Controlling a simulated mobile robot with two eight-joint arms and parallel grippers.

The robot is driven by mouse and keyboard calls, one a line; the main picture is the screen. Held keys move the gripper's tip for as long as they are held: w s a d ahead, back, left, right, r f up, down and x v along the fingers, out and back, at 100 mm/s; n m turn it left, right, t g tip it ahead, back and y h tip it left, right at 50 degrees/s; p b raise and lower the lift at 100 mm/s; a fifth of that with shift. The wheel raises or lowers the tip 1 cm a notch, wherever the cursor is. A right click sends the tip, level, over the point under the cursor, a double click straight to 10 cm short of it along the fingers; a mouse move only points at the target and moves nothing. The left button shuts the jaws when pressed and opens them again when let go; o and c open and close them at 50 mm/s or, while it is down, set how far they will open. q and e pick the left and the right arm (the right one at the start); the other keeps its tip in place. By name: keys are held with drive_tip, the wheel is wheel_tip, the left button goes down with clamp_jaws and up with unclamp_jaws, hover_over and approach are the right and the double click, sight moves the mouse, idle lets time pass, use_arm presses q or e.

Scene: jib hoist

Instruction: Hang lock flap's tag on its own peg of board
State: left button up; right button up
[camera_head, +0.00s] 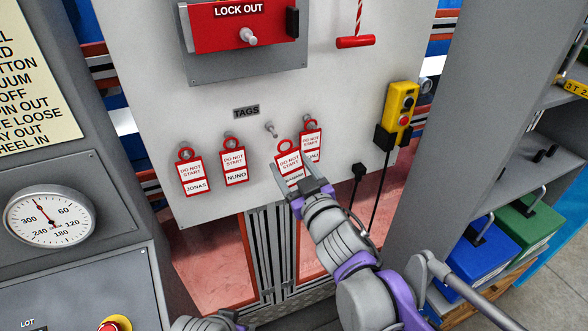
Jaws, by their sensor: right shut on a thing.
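My right gripper (305,187) is shut on a red-edged white "DO NOT START" tag (289,158), holding it upright in front of the white board (215,105). The fingers partly hide the name on its lower edge. The held tag overlaps another hanging tag (312,134) behind it on the right. A bare peg (270,129) sticks out under the "TAGS" label (246,112), up and left of the held tag. The red "LOCK OUT" box (243,27) with a pale knob is at the top. My left gripper is not clearly in view; only a grey arm part shows at the bottom edge.
Tags marked JONAS (194,175) and NUNO (234,162) hang on the left. A yellow pendant control (398,108) with a black cable is at the board's right. A red pull handle (355,41) hangs above. A grey shelf unit (452,120) stands right; a gauge panel (90,172) stands left.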

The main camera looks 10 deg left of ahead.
drive_tip(key=x, duration=0.7)
drive_tip(key=shift+f, duration=0.45)
idle(0.8)
drive_tip(key=o, duration=1)
drive_tip(key=shift+c, duration=0.2)
drive_tip(key=o, duration=0.4)
drive_tip(key=shift+d, duration=0.1)
drive_tip(key=shift+s, duration=0.1)
